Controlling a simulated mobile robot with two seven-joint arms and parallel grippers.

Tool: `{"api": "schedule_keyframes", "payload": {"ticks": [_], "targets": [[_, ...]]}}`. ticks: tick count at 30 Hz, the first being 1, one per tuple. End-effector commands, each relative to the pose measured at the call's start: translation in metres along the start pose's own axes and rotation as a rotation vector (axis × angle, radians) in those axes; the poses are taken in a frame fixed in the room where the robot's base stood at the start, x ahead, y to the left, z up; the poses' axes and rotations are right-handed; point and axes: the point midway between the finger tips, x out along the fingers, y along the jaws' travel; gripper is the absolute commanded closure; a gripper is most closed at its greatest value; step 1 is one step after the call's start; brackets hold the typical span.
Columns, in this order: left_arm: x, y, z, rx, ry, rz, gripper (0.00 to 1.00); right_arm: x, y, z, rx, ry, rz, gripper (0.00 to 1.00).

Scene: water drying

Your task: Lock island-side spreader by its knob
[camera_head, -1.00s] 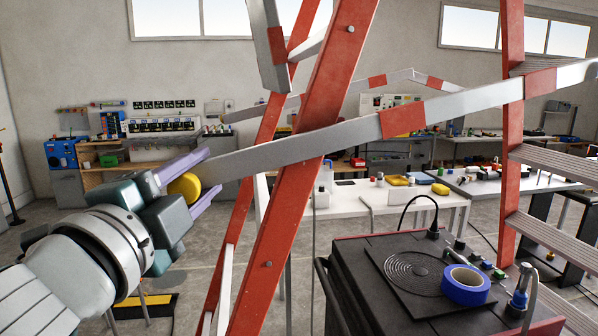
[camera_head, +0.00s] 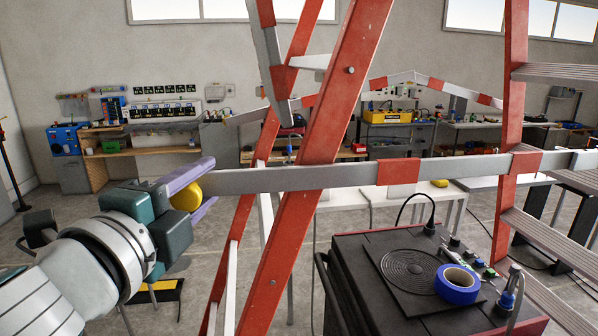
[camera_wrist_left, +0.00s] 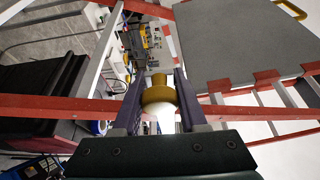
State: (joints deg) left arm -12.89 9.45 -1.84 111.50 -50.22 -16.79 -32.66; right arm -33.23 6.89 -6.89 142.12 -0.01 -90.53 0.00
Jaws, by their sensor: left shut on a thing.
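A yellow knob (camera_head: 187,197) sits at the left end of a grey metal spreader bar (camera_head: 290,179) with a red band. The bar crosses the red ladder rail (camera_head: 315,150) and lies nearly level. My left gripper (camera_head: 190,185) is shut on the knob, with its purple fingers on either side. In the left wrist view the knob (camera_wrist_left: 158,98) shows between the two fingers (camera_wrist_left: 158,95). Part of the knob is hidden by the fingers in the head view. My right gripper is not in view.
A black cart (camera_head: 400,280) with a blue tape roll (camera_head: 458,284) stands below the bar at the right. Another ladder rail with grey steps (camera_head: 560,185) rises at the right. Workbenches line the back wall.

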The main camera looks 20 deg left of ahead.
Motion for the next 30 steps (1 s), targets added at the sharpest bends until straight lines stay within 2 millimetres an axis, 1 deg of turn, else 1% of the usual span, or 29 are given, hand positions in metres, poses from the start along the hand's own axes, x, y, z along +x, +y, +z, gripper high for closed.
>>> {"api": "schedule_keyframes", "payload": {"ticks": [1,4,5,11,12,19,22,26,30], "targets": [[0.001,-0.005,-0.001,0.003,0.004,-0.013,1.0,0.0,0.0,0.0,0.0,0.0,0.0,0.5],[0.001,-0.005,-0.001,0.002,0.005,-0.014,1.0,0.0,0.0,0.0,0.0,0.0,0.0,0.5],[0.001,-0.005,-0.001,0.002,0.005,-0.015,0.55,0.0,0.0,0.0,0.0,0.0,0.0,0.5],[0.001,-0.004,-0.001,0.001,0.004,-0.012,0.33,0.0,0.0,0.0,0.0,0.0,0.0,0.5],[0.001,-0.004,-0.001,0.0,0.004,-0.011,0.3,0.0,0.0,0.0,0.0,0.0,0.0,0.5],[0.0,-0.003,-0.001,0.0,0.003,-0.008,0.3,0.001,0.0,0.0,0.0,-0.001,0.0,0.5],[-0.006,-0.002,-0.001,0.0,0.003,-0.008,0.3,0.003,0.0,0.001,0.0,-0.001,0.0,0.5],[-0.024,0.001,-0.001,-0.001,0.004,-0.007,0.3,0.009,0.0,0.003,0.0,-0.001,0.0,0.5],[-0.052,0.002,-0.001,-0.002,0.003,-0.005,0.3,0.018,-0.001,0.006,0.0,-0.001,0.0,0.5]]}}
